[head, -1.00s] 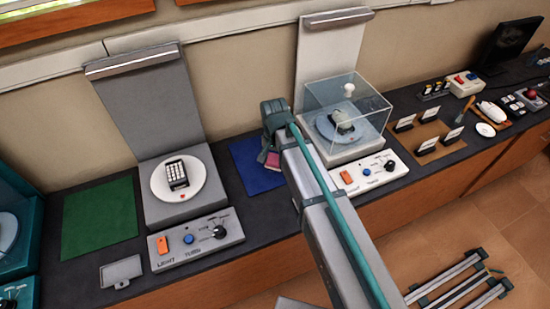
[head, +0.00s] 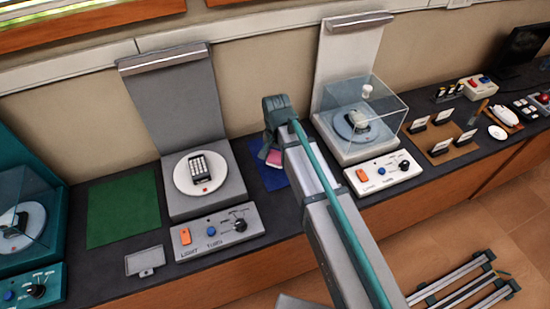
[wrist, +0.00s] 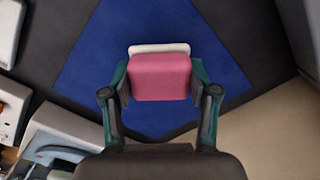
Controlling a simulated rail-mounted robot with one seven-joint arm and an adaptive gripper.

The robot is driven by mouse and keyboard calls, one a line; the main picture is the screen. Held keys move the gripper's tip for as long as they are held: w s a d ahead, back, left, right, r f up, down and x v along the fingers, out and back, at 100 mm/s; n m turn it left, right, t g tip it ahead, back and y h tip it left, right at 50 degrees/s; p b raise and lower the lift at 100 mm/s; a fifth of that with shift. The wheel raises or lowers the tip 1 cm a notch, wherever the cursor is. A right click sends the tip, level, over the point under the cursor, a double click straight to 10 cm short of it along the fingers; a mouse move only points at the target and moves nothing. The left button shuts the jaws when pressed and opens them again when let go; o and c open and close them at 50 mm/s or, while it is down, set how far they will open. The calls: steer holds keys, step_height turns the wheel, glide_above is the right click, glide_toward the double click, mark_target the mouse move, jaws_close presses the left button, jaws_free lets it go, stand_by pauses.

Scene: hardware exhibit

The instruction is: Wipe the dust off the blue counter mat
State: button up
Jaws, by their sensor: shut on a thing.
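The blue counter mat (wrist: 215,48) lies flat on the dark counter and fills the middle of the wrist view. In the head view the mat (head: 273,180) shows between two exhibit stands, partly hidden by my arm. My gripper (wrist: 160,90) is shut on a pink block (wrist: 160,77) with a white layer along its far edge. The pink block (head: 274,158) also shows beside the gripper in the head view. It is over the mat; I cannot tell whether it touches it. I cannot make out dust on the visible part of the mat.
A grey stand with a turntable (head: 200,172) and control box (head: 220,232) is left of the mat. A stand with a clear cover (head: 385,100) is close on the right. A green mat (head: 123,207) lies farther left. The wall is behind.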

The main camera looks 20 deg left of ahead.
steer(key=shift+a+r+p, duration=0.1)
steer(key=shift+r+p, duration=1.25)
steer(key=shift+r, duration=1.15)
